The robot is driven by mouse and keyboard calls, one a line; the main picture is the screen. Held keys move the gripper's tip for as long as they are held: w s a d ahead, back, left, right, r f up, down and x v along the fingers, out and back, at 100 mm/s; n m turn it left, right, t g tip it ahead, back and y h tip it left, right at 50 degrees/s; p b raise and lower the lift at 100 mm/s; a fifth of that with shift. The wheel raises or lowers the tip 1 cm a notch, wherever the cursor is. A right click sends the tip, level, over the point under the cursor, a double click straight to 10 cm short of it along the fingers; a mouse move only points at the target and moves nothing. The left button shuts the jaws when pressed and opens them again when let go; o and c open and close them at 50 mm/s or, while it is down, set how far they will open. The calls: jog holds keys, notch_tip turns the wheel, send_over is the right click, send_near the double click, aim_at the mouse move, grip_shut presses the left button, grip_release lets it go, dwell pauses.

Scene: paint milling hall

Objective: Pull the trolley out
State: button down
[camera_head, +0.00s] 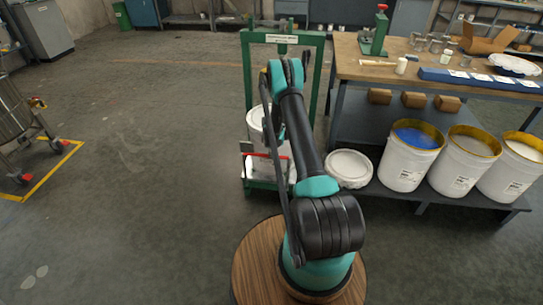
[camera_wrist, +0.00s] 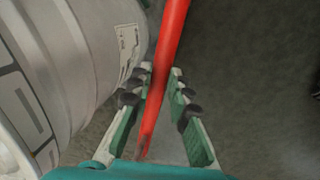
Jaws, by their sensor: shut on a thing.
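My gripper (camera_wrist: 161,70) is shut on a red bar (camera_wrist: 171,30), which runs between its two fingers in the wrist view. In the head view part of the red bar (camera_head: 264,156) shows beside my arm, low in a green frame (camera_head: 247,75) with a sign on top. My arm hides the gripper there. A white bucket (camera_head: 254,118) stands inside the frame, above a white and green lower part (camera_head: 258,170). A white labelled container (camera_wrist: 95,60) is close left of the gripper in the wrist view. I cannot tell which parts belong to the trolley.
A workbench (camera_head: 350,64) stands right of the frame. On its low shelf are a lidded tub (camera_head: 348,168) and open paint buckets (camera_head: 405,165). At far left a wheeled metal vessel (camera_head: 15,110) stands by yellow floor lines. The floor between is clear.

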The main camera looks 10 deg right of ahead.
jog(key=shift+s+a, duration=0.15)
jog(key=shift+s, duration=0.1)
jog(key=c, duration=1.4)
grip_release()
jog(key=shift+r, duration=0.1)
jog(key=shift+r, duration=0.25)
jog(key=v, duration=1.1)
jog(key=shift+r, duration=0.15)
